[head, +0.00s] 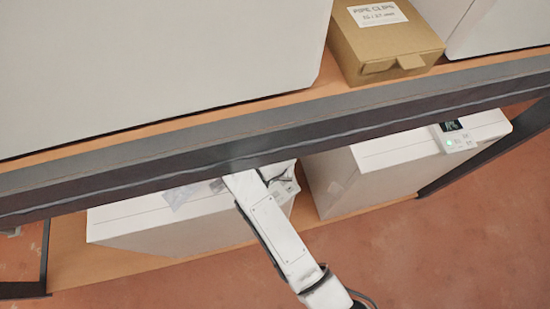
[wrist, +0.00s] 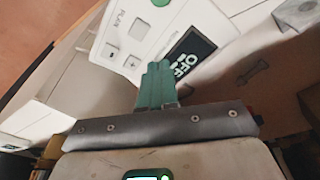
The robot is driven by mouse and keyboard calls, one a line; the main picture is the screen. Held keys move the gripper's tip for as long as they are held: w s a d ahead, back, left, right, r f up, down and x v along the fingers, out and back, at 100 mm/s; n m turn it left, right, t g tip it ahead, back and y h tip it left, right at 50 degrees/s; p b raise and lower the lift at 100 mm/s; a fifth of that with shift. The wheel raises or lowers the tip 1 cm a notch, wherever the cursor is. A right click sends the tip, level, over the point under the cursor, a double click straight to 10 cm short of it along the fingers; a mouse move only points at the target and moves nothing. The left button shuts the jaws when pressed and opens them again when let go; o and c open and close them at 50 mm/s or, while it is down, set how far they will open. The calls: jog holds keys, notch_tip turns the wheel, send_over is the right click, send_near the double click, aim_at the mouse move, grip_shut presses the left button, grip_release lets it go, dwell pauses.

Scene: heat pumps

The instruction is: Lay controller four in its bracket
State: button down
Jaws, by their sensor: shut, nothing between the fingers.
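In the wrist view a white controller (wrist: 137,33) fills the upper middle, with a dark display reading OFF, small buttons, the word PLAN and a green round mark at the top edge. My gripper (wrist: 158,68) has its green fingers together and empty, overlapping the controller's lower edge in the picture; I cannot tell whether they touch it. In the head view a small part of the controller (head: 284,190) shows on the left lower heat pump, beside my arm. My gripper is mostly hidden there by the shelf edge. No number four is legible, and the bracket cannot be made out.
The left white heat pump (head: 170,232) and the right one (head: 385,170) stand on the lower shelf. The right one carries a controller (head: 457,137) with a green light. The upper shelf's dark beam (head: 130,180) crosses above my arm. A pipe clips carton (head: 385,45) stands on top.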

jog(key=shift+s+d+r+p, duration=0.1)
jog(key=shift+r+p, duration=0.15)
jog(key=shift+p, duration=0.2)
jog(key=shift+d+r+p, duration=0.1)
jog(key=shift+r+p, duration=0.05)
jog(key=shift+p, duration=0.25)
jog(key=s+a+b, duration=0.2)
jog(key=s+b, duration=0.2)
jog(key=s, duration=2.1)
